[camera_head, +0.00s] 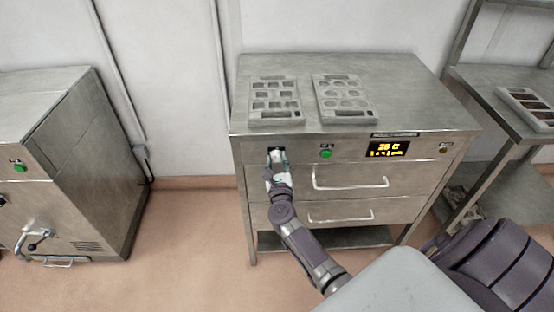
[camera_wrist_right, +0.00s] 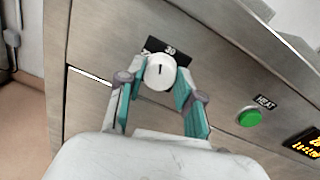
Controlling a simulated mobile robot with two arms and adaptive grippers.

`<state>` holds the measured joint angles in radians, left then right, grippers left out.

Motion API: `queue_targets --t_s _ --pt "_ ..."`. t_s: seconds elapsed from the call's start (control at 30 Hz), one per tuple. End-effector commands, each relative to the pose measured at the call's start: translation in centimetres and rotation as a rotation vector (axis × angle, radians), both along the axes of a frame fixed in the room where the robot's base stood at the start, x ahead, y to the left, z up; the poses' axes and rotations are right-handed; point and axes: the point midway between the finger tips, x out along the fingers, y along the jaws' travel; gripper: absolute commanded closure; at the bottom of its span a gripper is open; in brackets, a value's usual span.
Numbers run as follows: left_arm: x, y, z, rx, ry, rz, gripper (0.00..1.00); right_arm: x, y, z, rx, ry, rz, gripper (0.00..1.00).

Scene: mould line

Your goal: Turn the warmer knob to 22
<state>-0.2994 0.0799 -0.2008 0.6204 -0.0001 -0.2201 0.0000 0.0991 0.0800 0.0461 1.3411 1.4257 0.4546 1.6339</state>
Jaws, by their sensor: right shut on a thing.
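The warmer (camera_head: 420,98) is a steel cabinet with drawers. Its white round knob (camera_wrist_right: 160,74) has a dark pointer line and sits on the front panel, below a black label with a number that looks like 30. My left gripper is out of view.
A green HEAT button (camera_head: 326,154) is right of the knob. Two mould trays (camera_head: 275,121) (camera_head: 345,118) lie on the warmer's top. Drawer handles (camera_head: 350,186) stick out below. Another steel machine (camera_head: 90,150) stands left, and a side table (camera_head: 500,100) right.

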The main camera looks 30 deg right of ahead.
Motion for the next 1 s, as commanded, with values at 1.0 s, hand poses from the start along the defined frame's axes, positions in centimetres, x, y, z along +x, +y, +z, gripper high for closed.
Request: queue_targets --t_s 1.0 --pt "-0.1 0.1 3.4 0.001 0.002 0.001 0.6 0.1 0.1 0.1 -0.68 0.418 0.001 0.99"
